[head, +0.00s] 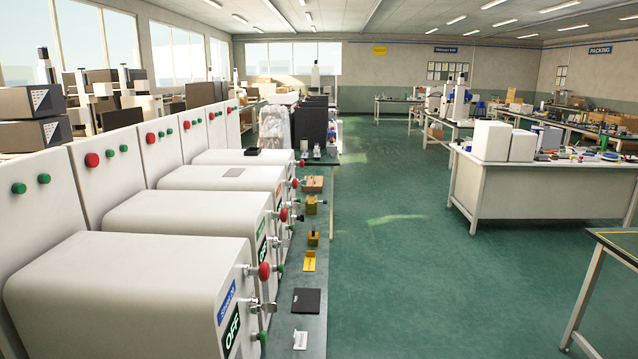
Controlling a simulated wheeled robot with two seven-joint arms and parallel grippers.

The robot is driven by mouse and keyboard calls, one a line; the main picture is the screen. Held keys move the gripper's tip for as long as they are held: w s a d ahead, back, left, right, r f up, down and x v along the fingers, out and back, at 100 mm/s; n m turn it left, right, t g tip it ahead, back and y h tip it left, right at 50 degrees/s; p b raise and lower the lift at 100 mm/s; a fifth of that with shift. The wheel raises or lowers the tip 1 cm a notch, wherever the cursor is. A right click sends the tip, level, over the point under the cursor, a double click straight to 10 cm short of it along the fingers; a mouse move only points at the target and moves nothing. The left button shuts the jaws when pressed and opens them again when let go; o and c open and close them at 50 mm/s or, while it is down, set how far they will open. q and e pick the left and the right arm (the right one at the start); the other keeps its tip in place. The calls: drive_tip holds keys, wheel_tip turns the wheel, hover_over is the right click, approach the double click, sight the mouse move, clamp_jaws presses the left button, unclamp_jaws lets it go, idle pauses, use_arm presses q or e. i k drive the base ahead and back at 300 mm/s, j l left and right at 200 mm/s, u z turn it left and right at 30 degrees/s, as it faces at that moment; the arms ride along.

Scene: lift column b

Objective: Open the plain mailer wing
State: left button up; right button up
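I cannot make out a mailer or a mailer wing in the head view. Neither of my grippers is in view, and no part of my arms shows.
White machines (130,285) with red and green buttons line the left, beside a narrow bench (312,325) with small parts. A white workbench (515,190) stands at the right, and a table corner (620,245) at the near right. The green floor (400,270) between is clear.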

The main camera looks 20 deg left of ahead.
sight(318, 181)
drive_tip(key=i+l, duration=0.25)
drive_tip(key=l, duration=0.15)
drive_tip(key=i+l+z, duration=0.1)
drive_tip(key=i+l, duration=0.15)
drive_tip(key=l, duration=0.15)
drive_tip(key=i+l+u, duration=0.15)
drive_tip(key=i, duration=0.35)
drive_tip(key=i+l+u, duration=0.15)
drive_tip(key=i+l, duration=0.15)
drive_tip(key=i, duration=0.15)
drive_tip(key=i+l+u, duration=0.15)
drive_tip(key=i+l, duration=0.15)
drive_tip(key=i, duration=0.15)
drive_tip(key=i+l+u, duration=0.1)
drive_tip(key=i+u, duration=0.2)
drive_tip(key=i, duration=1.8)
